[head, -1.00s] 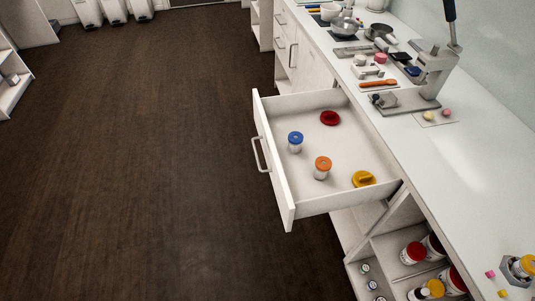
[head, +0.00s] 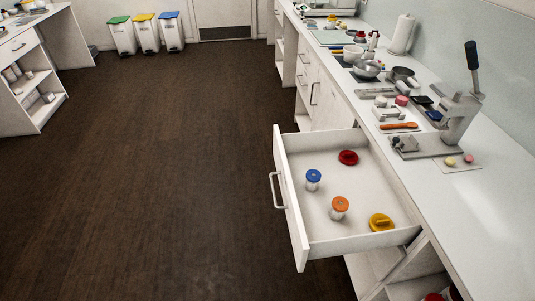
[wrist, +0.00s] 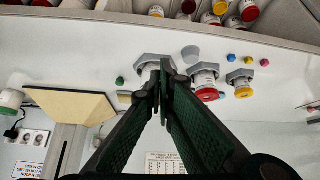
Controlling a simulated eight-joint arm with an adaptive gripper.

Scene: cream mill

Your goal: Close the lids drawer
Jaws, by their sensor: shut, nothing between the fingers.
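The lids drawer (head: 328,240) stands pulled out from the white counter in the head view. Its front panel faces left and carries a metal handle (head: 273,190). Inside lie a red lid (head: 348,157), a blue-topped jar (head: 313,179), an orange-topped jar (head: 340,207) and a yellow lid (head: 381,222). My gripper (wrist: 161,88) shows only in the wrist view. Its dark green fingers are together with nothing between them. Behind the fingertips is a worktop with a grey hexagonal holder (wrist: 152,63). The drawer is not in the wrist view.
A lever press (head: 457,118) stands on the counter above the drawer, with bowls (head: 367,69) farther back. Open shelves lie below the drawer. The dark floor (head: 170,180) left of the drawer is clear. The wrist view also shows a red-lidded jar (wrist: 206,92) and a beige slanted block (wrist: 75,104).

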